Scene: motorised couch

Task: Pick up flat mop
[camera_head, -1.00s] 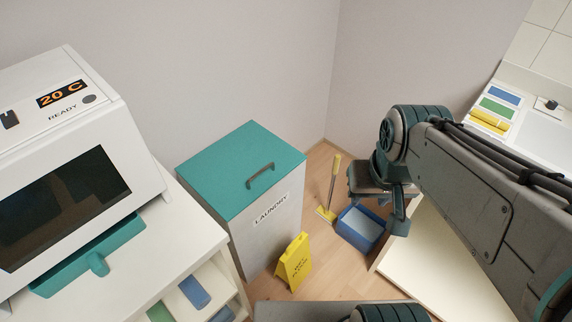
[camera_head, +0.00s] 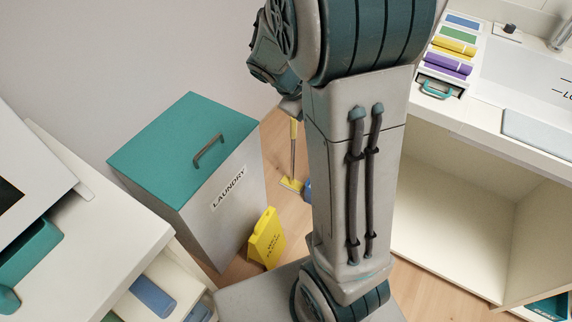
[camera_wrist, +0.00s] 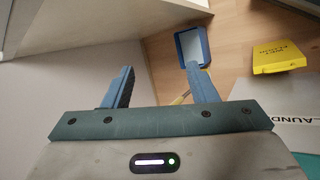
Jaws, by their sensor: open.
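The flat mop (camera_head: 293,157) stands upright on the wood floor beside the laundry box in the head view. It has a yellow grip, a grey shaft and a yellow foot; my arm overlaps the area just right of it. In the wrist view only a small yellowish piece of the mop (camera_wrist: 180,98) shows, beside the right finger, with the rest hidden. My gripper (camera_wrist: 159,70) is open and empty, its two blue fingers apart. In the head view my arm hides the fingers.
A blue bucket (camera_wrist: 205,47) stands near the mop, mostly hidden in the head view. A yellow wet-floor sign (camera_head: 266,240) stands before the laundry box (camera_head: 222,195). A white counter with an open cabinet (camera_head: 455,215) lies right.

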